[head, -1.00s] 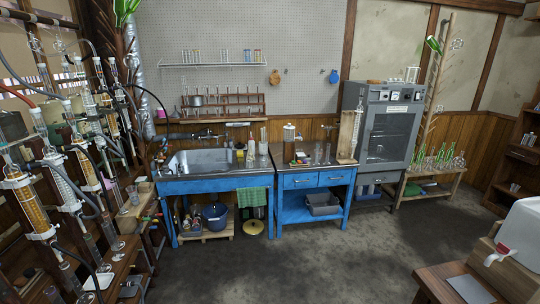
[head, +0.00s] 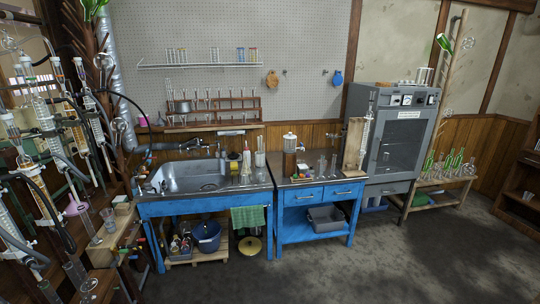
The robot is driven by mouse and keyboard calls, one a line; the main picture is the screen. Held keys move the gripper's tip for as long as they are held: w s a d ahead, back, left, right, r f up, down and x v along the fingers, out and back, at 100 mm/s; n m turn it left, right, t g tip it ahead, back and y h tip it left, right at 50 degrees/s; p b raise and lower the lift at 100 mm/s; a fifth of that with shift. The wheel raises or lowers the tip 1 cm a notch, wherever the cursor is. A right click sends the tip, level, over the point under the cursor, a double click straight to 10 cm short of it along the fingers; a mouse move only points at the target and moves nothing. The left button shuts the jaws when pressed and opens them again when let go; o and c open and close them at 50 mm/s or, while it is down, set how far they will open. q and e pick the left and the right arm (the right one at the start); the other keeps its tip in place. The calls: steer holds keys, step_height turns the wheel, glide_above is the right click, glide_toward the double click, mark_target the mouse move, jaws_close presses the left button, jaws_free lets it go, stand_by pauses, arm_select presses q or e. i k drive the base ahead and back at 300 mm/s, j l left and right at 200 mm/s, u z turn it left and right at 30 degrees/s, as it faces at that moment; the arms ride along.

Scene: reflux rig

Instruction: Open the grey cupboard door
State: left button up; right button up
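The grey cupboard (head: 410,99) stands against the back wall, right of the blue benches, in the head view. Its front door (head: 398,142) has a dark window and looks shut. A control panel with dials runs above the door. Neither of my grippers shows in the head view.
A blue sink bench (head: 200,207) and a blue drawer bench (head: 319,196) stand left of the cupboard. A low wooden bench (head: 430,190) with green bottles is at its right. Glassware racks crowd the left side. The floor (head: 380,260) in front is clear.

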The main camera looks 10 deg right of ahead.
mark_target(431, 115)
steer(key=i+z, duration=0.25)
steer(key=i, duration=0.55)
steer(key=i+z, duration=0.3)
steer(key=i+j+z, duration=0.1)
steer(key=i+z, duration=0.2)
steer(key=i, duration=0.2)
steer(key=i+l+z, duration=0.1)
steer(key=i+z, duration=0.2)
steer(key=i, duration=0.2)
steer(key=i+z, duration=0.35)
steer(key=i+l, duration=0.25)
steer(key=i, duration=0.15)
steer(key=i+l+z, duration=0.15)
steer(key=i+l, duration=0.35)
steer(key=i, duration=0.3)
steer(key=z, duration=0.05)
